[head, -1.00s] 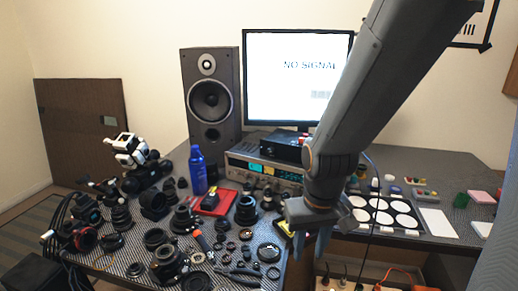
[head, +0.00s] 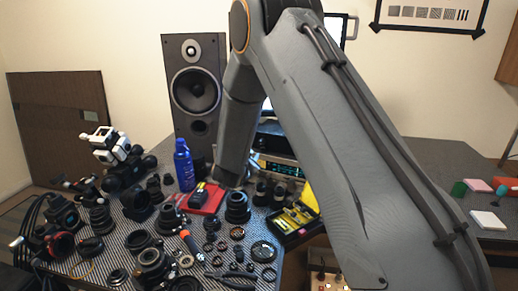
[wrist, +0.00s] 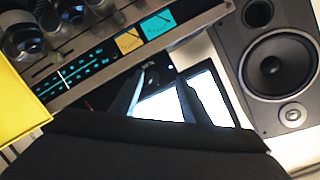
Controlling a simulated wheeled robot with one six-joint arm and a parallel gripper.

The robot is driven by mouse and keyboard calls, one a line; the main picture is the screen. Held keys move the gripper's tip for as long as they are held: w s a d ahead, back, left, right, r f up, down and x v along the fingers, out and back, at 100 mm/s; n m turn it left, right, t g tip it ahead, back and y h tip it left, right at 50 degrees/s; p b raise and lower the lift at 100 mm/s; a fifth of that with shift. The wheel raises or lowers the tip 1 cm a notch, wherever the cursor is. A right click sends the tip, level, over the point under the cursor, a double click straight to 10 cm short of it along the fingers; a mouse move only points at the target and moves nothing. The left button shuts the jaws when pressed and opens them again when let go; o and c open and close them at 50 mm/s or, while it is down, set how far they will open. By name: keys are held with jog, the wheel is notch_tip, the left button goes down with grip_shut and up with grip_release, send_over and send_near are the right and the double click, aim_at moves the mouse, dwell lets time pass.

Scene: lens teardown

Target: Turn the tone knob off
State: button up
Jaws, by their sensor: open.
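The silver-faced receiver (head: 282,168) stands at the back of the bench in the head view, partly hidden behind my arm. In the wrist view the receiver's front (wrist: 110,58) runs diagonally, with a lit blue tuning scale and two lit meters. Round dark and silver shapes (wrist: 24,38) show at the upper left of the wrist view. I cannot tell which, if any, is the tone knob. My gripper (wrist: 162,97) is open and empty in the wrist view, its fingers apart in front of the bright monitor.
A black speaker (head: 197,100) stands left of the receiver. A blue bottle (head: 184,165), a red tray (head: 212,203) and many lenses crowd the bench. An open yellow-lidded case (head: 292,222) sits in front; a yellow surface (wrist: 15,105) shows at the wrist view's left edge.

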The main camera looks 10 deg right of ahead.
aim_at(260, 145)
jog(key=w+d+m+h, duration=0.1)
jog(key=w, duration=0.1)
jog(key=w+d+f+m+h, duration=0.1)
jog(key=w+d+h, duration=0.1)
jog(key=w+d+m+h+p, duration=0.1)
jog(key=w+d, duration=0.1)
jog(key=w, duration=0.1)
jog(key=shift+d+f+m+t+h, duration=0.15)
jog(key=shift+m+t+h, duration=0.25)
jog(key=shift+c, duration=0.3)
jog(key=c, duration=1)
